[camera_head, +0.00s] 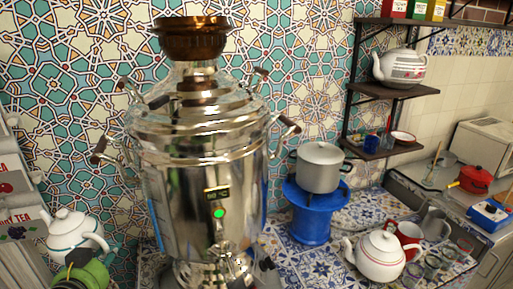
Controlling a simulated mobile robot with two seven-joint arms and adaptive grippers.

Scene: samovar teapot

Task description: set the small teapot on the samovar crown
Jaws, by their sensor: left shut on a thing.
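The samovar (200,160) is a large shiny metal urn, standing upright in the middle left. Its crown (192,38) is a copper-brown ring at the top, with nothing on it. A small white teapot (70,228) with a teal band is at the lower left, upright, well below the crown and left of the samovar. My left gripper (78,262), green and black, is shut at the teapot's near lower side, by its handle; the fingertips are largely hidden. My right gripper is not in view.
Side handles (287,122) stick out from the samovar. A grey pot (320,167) stands on a blue stand (312,212). A white teapot with red trim (378,256) sits on the tiled counter; another teapot (400,67) is on the wall shelf. Boxes (20,215) crowd the left edge.

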